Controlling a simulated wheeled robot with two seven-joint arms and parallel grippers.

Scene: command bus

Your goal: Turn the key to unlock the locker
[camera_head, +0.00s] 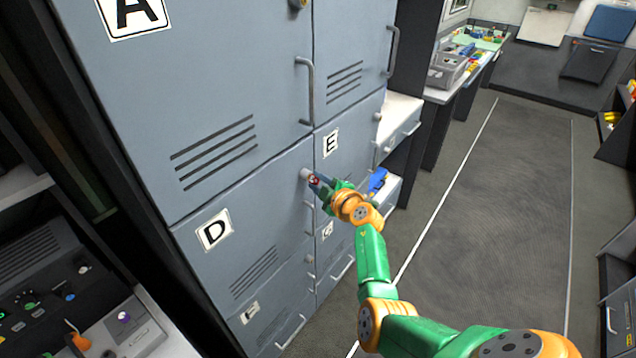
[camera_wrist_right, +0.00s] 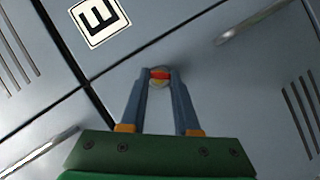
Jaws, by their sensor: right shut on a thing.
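The grey-blue locker door marked D (camera_head: 262,240) is closed, flush with its neighbours. Its lock (camera_head: 304,173) sits at the door's upper right corner, near the door's vertical handle (camera_head: 309,215). My right gripper (camera_head: 314,179) is at this lock. In the right wrist view, the two fingers (camera_wrist_right: 158,78) are closed on a small red key (camera_wrist_right: 160,74) in front of a round yellowish lock face. The fingers hide much of the key, and I cannot tell how far it is turned. My left gripper is in neither view.
Locker doors A (camera_head: 215,75) and E (camera_head: 345,150) adjoin door D, with handles sticking out. A control console (camera_head: 70,300) stands at the lower left. A counter with boxes (camera_head: 450,65) is at the back. The aisle floor (camera_head: 500,200) at right is clear.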

